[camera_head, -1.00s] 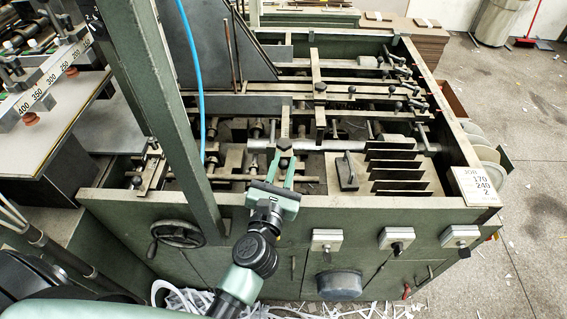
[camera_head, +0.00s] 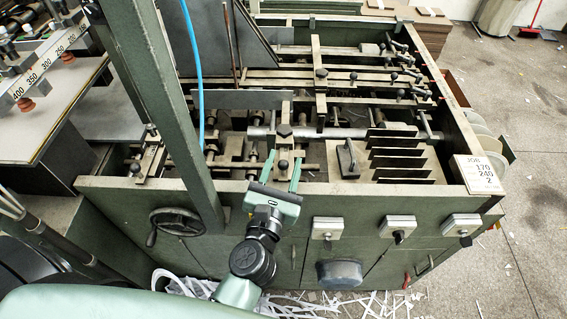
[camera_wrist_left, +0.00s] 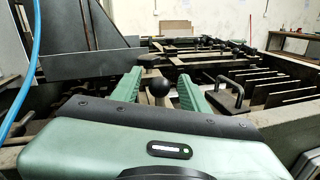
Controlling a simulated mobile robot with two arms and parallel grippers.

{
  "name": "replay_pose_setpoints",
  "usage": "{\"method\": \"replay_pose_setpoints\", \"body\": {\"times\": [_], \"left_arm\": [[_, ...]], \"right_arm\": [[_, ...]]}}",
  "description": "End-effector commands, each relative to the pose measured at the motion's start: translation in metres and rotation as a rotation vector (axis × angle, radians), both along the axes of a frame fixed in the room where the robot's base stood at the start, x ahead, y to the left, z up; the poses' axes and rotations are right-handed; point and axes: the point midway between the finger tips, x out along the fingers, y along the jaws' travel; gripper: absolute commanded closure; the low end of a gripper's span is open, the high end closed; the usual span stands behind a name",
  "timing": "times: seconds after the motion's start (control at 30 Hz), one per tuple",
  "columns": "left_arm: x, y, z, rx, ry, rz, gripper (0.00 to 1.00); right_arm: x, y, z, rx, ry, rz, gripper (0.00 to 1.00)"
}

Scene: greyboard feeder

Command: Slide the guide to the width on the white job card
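My left gripper (camera_head: 281,170) is open at the front edge of the green machine. Its two green fingers stand on either side of a dark ball knob (camera_head: 283,164). In the left wrist view the knob (camera_wrist_left: 157,88) sits between the fingers, with a visible gap on each side. The knob is by a metal bracket (camera_head: 284,131) on a cross bar, which looks like part of a guide; the exact link is unclear. The white job card (camera_head: 480,174) at the machine's front right corner reads JOB, 170, 240, 2. My right gripper is not in view.
A green post (camera_head: 160,110) and blue hose (camera_head: 194,70) stand left of my gripper. Dark upright plates (camera_head: 400,160) and a black handle (camera_head: 347,160) are to its right.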

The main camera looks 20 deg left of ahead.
Motion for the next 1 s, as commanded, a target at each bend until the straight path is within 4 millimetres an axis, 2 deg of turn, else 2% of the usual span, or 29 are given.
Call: {"method": "replay_pose_setpoints", "body": {"times": [0.17,0.4,0.6,1.0], "left_arm": [[-0.009,-0.001,-0.003,0.001,0.002,0.0,0.55],[-0.049,-0.004,-0.007,-0.001,0.004,0.0,0.55],[-0.073,-0.006,-0.004,0.0,0.001,-0.001,0.55],[-0.078,-0.007,0.0,0.0,0.0,0.0,0.55]], "right_arm": [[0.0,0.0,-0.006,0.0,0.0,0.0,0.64],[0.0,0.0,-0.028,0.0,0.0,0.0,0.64],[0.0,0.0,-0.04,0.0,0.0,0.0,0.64],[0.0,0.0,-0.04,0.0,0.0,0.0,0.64]]}}
